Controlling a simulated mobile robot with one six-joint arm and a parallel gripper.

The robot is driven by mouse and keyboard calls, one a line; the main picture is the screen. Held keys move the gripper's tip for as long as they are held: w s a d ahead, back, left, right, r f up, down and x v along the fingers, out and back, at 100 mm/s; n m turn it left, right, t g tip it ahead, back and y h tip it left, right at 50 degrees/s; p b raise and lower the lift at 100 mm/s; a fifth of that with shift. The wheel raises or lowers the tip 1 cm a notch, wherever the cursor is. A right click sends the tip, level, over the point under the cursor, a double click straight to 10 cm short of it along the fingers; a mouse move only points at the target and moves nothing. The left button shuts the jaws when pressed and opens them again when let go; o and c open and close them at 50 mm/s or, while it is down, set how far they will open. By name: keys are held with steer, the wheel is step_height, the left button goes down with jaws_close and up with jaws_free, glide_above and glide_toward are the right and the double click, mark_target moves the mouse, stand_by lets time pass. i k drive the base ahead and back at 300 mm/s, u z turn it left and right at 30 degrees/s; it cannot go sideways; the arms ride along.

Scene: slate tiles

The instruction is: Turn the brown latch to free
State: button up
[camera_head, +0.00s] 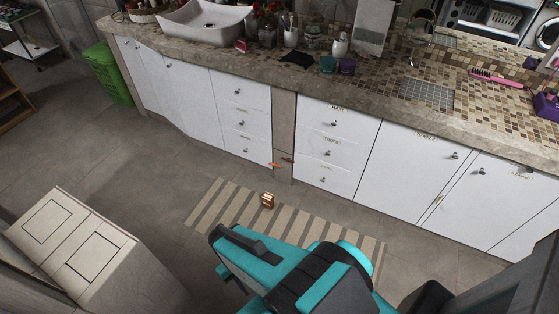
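A small orange-brown piece (286,159) sticks out from the narrow beige panel between the two drawer stacks, low on the cabinet front. A second small orange piece (276,165) is beside it, at the panel's left edge. Either could be the brown latch; they are too small to tell how it is turned. A small brown, copper-coloured block (268,200) sits on the striped mat in front of the panel. My teal and black arm fills the bottom middle. I cannot make out my gripper's fingers. Nothing of my arm is touching the panel.
The striped mat (225,203) lies on grey tiles before the white cabinets. A beige box-shaped unit (135,275) stands at the lower left. A green bin (108,75) is at the upper left. The stone counter (385,97) holds a basin and toiletries. The left-middle floor is clear.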

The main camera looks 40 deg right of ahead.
mark_target(344, 183)
steer(key=u, duration=0.1)
steer(key=i, duration=0.85)
